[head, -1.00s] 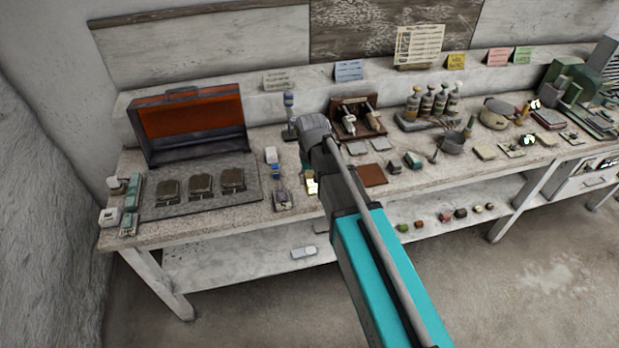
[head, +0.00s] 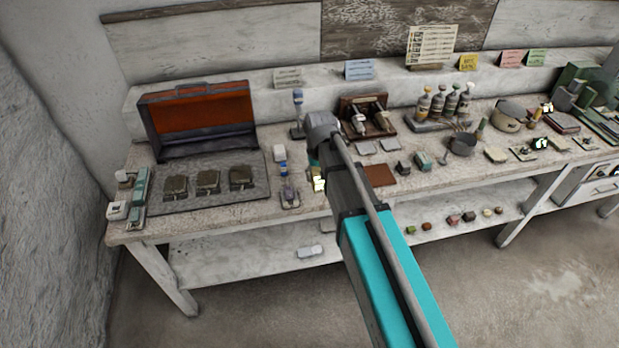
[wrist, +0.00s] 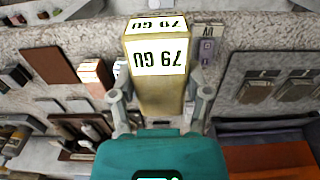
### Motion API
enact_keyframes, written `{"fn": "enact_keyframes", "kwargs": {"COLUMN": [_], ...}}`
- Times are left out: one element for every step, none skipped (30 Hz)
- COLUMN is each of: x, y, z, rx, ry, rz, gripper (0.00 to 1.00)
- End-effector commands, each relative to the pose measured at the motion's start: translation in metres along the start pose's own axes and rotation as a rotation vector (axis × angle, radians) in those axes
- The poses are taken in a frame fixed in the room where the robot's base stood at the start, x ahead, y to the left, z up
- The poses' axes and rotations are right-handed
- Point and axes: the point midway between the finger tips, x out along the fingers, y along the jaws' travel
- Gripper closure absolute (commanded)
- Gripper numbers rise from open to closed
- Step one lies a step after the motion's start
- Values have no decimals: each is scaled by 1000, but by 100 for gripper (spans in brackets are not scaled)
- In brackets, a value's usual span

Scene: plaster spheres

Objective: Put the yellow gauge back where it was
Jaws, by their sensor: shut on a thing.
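The yellow gauge (wrist: 157,88) is a block with white labels that read "79 GU" upside down in the wrist view. My gripper (wrist: 160,96) is shut on it, one finger on each side. In the head view a small bright part of the gauge (head: 319,184) shows beside my arm, over the front part of the bench. My arm hides most of my gripper there. Whether the gauge touches the bench cannot be told.
On the bench (head: 225,217), an open case (head: 197,120) and a grey mat (head: 208,201) with several dark blocks lie left. A brown pad (head: 379,175) lies right of my arm. A wooden stand (head: 367,117) is behind. Small instruments (head: 290,195) stand close left of the gauge.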

Motion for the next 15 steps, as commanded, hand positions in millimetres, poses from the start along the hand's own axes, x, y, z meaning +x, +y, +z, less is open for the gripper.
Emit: {"fn": "enact_keyframes", "kwargs": {"x": [6,9,12,14,17,20,22,25,28,30,32,36,38,41,45], "y": [0,0,0,0,0,0,0,0,0,0,0,0,0,0,0], "z": [-11,-16,-23,-28,-33,-40,-46,-51,-58,-63,-68,-75,-80,-83,-84], "rx": [0,0,0,0,0,0,0,0,0,0,0,0,0,0,0], "ry": [0,0,0,0,0,0,0,0,0,0,0,0,0,0,0], "rz": [0,0,0,0,0,0,0,0,0,0,0,0,0,0,0], "gripper": [76,76,76,76,76,76,76,76,76,76,76,76,76,76,76]}}
